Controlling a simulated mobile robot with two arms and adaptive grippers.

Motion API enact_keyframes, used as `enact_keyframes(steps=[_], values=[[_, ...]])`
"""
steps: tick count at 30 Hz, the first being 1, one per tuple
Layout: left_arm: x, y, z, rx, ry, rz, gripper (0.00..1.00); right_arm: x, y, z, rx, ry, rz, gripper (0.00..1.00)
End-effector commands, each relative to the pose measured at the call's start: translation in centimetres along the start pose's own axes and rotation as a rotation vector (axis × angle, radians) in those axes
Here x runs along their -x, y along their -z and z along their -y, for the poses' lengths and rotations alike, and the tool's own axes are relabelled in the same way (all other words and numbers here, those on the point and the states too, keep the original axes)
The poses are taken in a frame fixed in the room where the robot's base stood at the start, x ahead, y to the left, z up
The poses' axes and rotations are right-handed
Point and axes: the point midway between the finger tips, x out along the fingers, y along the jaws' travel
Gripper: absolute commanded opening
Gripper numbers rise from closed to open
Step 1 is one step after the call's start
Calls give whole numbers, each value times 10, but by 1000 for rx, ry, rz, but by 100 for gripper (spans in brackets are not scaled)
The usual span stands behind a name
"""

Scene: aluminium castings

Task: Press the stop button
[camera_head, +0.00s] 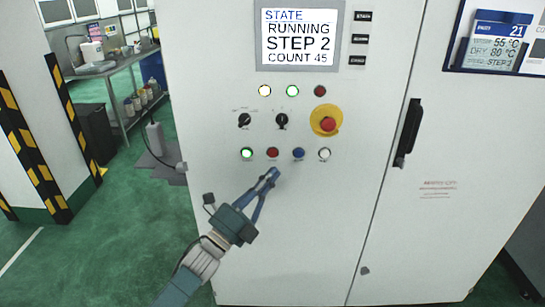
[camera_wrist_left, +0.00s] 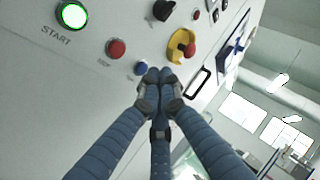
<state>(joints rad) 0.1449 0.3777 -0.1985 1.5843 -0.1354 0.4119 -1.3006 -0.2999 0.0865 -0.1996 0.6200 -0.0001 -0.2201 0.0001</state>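The red stop button (camera_head: 272,152) is in the bottom row of the white cabinet's panel, between the lit green start button (camera_head: 247,153) and a blue button (camera_head: 298,153). In the left wrist view, the stop button (camera_wrist_left: 116,49) is up and left of my fingertips, with a blurred label under it. The START label and green button (camera_wrist_left: 72,14) are clear there. My left gripper (camera_head: 271,175) has its fingertips together, empty, just below the stop button in the head view. In the left wrist view, the fingertips (camera_wrist_left: 158,76) overlap the area beside the blue button (camera_wrist_left: 140,68). Contact cannot be told.
A yellow-ringed red emergency knob (camera_head: 327,122) sits up and right, with two black selector switches (camera_head: 282,120) beside it. The screen (camera_head: 299,34) reads RUNNING, STEP 2, COUNT 45. A black door handle (camera_head: 408,132) sticks out at right. Green floor is open at left.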

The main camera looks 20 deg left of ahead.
Motion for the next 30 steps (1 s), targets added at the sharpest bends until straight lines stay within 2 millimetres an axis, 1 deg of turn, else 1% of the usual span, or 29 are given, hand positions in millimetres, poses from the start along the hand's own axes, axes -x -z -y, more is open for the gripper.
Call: enact_keyframes(steps=[1,3,9,13,19,30], values=[[-5,-4,-7,-3,1,-1,0,-7,-1,1,-1,1,0,40],[-12,-8,-12,-3,1,-1,0,-12,-1,3,-1,3,0,40],[-29,-21,-26,-2,1,-1,0,-27,0,11,-5,11,-2,40],[-37,-27,-30,-1,1,-1,0,-33,-1,13,-6,13,-2,40],[-41,-30,-31,0,0,-1,0,-34,-1,12,-5,12,-2,40],[-41,-30,-30,0,0,-1,0,-34,-2,5,-1,5,-1,40]])
